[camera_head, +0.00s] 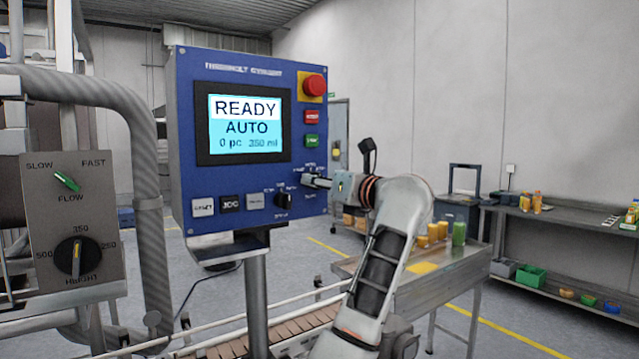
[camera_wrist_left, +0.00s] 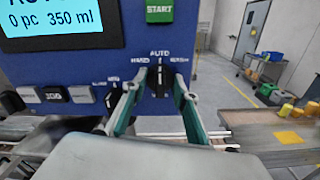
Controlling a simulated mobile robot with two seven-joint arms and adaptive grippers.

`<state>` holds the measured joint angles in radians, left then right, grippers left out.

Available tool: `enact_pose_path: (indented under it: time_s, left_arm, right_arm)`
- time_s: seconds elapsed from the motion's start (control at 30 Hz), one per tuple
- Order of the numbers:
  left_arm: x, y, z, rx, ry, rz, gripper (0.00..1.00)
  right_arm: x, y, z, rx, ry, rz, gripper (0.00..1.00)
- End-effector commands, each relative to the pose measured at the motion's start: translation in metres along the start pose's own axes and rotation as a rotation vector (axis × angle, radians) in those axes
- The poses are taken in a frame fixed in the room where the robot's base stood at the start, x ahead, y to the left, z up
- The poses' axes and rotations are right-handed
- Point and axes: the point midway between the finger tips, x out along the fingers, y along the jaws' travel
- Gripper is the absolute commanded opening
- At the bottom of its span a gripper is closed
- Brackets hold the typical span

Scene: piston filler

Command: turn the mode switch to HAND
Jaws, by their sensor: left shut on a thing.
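The blue control panel (camera_head: 245,140) stands upright in the head view, and its screen (camera_head: 245,124) reads READY, AUTO, 0 pc, 350 ml. The mode switch (camera_wrist_left: 158,79) is a black knob at the panel's lower right, pointing upward at the AUTO label. The HAND label (camera_wrist_left: 141,57) is to its left and another label to its right. My left gripper (camera_wrist_left: 159,82) has its green-sided fingers on both sides of the knob and is shut on it. In the head view my left gripper (camera_head: 316,181) faces the panel and mostly hides the switch. My right gripper is not in view.
A second black selector (camera_head: 283,201) sits just left of the mode switch, near white and black push buttons. A red emergency button (camera_head: 314,84) and a green START button (camera_head: 312,141) are above. A conveyor (camera_head: 255,342) runs below; a metal table (camera_head: 455,265) is at right.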

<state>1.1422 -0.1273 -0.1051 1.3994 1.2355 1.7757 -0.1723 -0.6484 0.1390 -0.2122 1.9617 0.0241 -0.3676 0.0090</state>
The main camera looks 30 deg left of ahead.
Motion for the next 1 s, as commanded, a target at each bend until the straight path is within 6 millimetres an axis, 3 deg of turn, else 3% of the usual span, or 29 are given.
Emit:
enact_pose_path:
  time_s: [0.27, 1.0]
  left_arm:
    - [0.0, -0.001, -0.002, -0.093, 0.001, -0.001, 0.07]
    - [0.0, -0.002, -0.003, -0.662, 0.001, 0.0, 0.07]
  right_arm:
    - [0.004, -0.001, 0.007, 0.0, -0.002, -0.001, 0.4]
    - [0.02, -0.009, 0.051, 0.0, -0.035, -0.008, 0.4]
